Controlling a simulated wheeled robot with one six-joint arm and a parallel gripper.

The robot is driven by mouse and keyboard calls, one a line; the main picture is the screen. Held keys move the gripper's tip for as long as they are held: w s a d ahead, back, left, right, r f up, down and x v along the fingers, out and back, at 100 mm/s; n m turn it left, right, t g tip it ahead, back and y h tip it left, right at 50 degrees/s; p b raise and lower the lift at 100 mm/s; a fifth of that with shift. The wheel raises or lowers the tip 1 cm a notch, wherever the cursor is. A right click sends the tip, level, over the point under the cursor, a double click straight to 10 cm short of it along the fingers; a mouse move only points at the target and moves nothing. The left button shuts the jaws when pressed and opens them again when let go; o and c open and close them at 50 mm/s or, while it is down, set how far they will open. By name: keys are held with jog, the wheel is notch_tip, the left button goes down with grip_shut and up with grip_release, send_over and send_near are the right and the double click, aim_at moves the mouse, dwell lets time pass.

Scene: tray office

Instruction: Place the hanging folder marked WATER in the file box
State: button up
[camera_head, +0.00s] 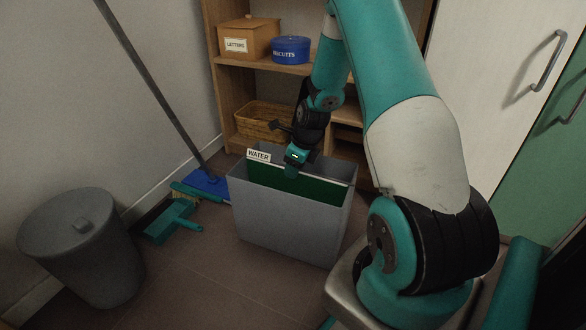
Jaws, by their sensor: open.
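The green hanging folder (262,180) with a white WATER label (258,156) is inside the grey file box (283,230) on the floor. Its label tab stands up at the left, above the box's rim. A pale rail runs along the folder's top edge. My gripper (291,171) is open at the folder's top edge, to the right of the label. Whether its fingers touch the rail cannot be told. The folder's lower part is hidden by the box's front wall.
A grey lidded bin (82,245) stands at the left, with a teal dustpan (172,221) and a blue mop head (207,182) between it and the box. Behind is a wooden shelf with a LETTERS box (248,41), a blue BISCUITS tin (291,50) and a wicker basket (262,119). A white cabinet (500,90) is at the right.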

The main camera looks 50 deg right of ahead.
jog(key=p+v, duration=0.3)
jog(key=v, duration=0.5)
jog(key=shift+r+p, duration=0.1)
jog(key=shift+p, duration=0.3)
jog(key=s+a+r+n+y, duration=0.1)
jog(key=s+a+r+n, duration=0.1)
jog(key=a+r+n, duration=0.75)
jog(key=s+a+r+n+y, duration=0.1)
jog(key=a+r+n, duration=0.5)
jog(key=a+n, duration=0.65)
jog(key=s+a+r+n+g, duration=0.1)
jog(key=s+a+r+n, duration=0.2)
jog(key=s+a+n, duration=0.3)
jog(key=s+a+r+n+g+y, duration=0.1)
jog(key=s+a+r+n, duration=0.2)
jog(key=s+a+n, duration=0.4)
jog(key=s+n, duration=0.4)
jog(key=shift+a+r+g, duration=0.2)
jog(key=shift+a+g, duration=0.15)
jog(key=shift+g, duration=0.05)
jog(key=shift+s, duration=0.15)
